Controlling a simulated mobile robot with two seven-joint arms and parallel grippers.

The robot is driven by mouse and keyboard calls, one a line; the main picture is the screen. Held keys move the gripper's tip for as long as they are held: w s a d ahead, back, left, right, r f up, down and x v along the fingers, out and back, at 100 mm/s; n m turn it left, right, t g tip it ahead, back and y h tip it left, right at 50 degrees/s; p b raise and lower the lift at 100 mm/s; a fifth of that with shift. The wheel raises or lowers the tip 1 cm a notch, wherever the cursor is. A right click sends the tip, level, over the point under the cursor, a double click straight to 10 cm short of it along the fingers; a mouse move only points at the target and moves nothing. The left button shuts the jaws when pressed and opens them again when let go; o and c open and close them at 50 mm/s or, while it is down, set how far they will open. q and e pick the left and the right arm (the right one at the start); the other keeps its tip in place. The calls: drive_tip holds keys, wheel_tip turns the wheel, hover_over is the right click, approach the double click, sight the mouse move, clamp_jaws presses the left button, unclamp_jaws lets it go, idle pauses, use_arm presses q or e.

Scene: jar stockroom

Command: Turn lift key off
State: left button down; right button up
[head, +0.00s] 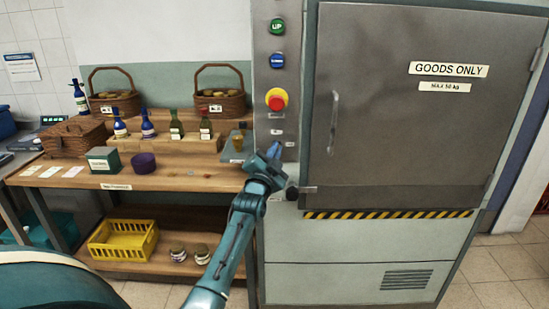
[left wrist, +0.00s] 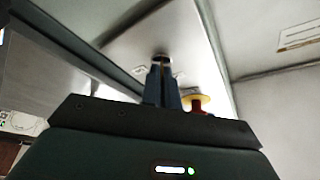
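The lift's control panel (head: 277,70) is a tall grey strip left of the steel goods door. My left gripper (head: 274,151) is at the panel's lower part, below the red stop button. In the left wrist view its two fingers (left wrist: 163,84) are close together, with a thin gap between them. Their tips are at a small dark round key switch (left wrist: 160,58) on the panel. The fingers look closed on the lift key, which they mostly hide, so its turn position cannot be seen. My right gripper is not in view.
Above are a green UP button (head: 277,27), a blue button (head: 277,60) and a red stop button (head: 277,100) on yellow. The goods door (head: 420,120) has a handle (head: 334,122). A wooden bench (head: 190,178) with bottles and baskets stands left.

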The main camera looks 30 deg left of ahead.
use_arm(q)
drive_tip(key=shift+w+d+f+n+g+y+b, duration=0.15)
drive_tip(key=shift+n+y+b, duration=0.3)
drive_tip(key=shift+n+y, duration=1.15)
drive_tip(key=shift+s+a+r+n+g+y+b, duration=0.1)
drive_tip(key=shift+n+g+y+b, duration=0.25)
drive_tip(key=shift+n, duration=2.3)
drive_tip(key=shift+w+d+f+n+g+y+b, duration=0.1)
drive_tip(key=shift+n+y+b, duration=0.4)
drive_tip(key=shift+n+y, duration=1.15)
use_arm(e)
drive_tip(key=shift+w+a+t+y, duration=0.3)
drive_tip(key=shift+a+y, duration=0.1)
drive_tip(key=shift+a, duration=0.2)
use_arm(q)
drive_tip(key=shift+n+h, duration=0.4)
drive_tip(key=shift+n, duration=0.3)
drive_tip(key=c, duration=2.1)
unclamp_jaws()
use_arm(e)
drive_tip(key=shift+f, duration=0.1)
use_arm(q)
drive_tip(key=o, duration=0.4)
drive_tip(key=shift+f, duration=0.1)
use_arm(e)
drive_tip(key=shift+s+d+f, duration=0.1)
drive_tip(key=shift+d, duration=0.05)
